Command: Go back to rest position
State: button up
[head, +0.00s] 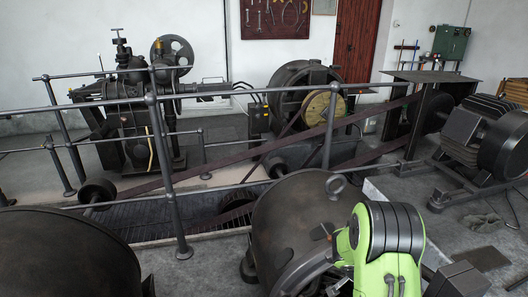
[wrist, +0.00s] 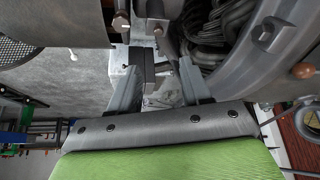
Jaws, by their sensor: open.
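My gripper (wrist: 160,88) shows in the wrist view with its two grey fingers apart. Between and beyond the fingers are a dark metal block and bolts of a machine; I cannot tell whether the fingers touch them. In the head view my green arm is at the lower right, in front of a big dark dynamo (head: 300,215) with a lifting ring on top. My gripper is hidden there behind the arm and the machine. The wrist view also shows a curved grey machine housing (wrist: 265,45) and dark coiled windings (wrist: 212,35) close to the right finger.
A metal railing (head: 290,93) crosses the head view, with a belt (head: 250,147) and floor pit behind it. A dark rounded machine (head: 60,255) fills the lower left. Another machine (head: 470,135) stands at right. Some grey floor (head: 480,230) is open at the lower right.

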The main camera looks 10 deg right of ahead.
jog(key=s+a+r+n+t+y, duration=0.1)
jog(key=s+a+r+n, duration=0.2)
jog(key=a+r, duration=0.45)
jog(key=s+a+r+n+t+y, duration=0.1)
jog(key=s+a+r+n, duration=0.2)
jog(key=r, duration=0.7)
jog(key=s+a+r+n+y, duration=0.1)
jog(key=s+a+r+n, duration=0.1)
jog(key=s+a+r, duration=0.3)
jog(key=s+a+n+t+y+p, duration=0.1)
jog(key=s+a+n, duration=0.2)
jog(key=s, duration=0.4)
jog(key=s+a+r+n+y, duration=0.1)
jog(key=s+a+r+n, duration=0.15)
jog(key=s, duration=0.25)
notch_tip(320, 180, up, 12)
jog(key=p, duration=1.2)
jog(key=shift+a+r, duration=0.2)
jog(key=shift+a, duration=0.2)
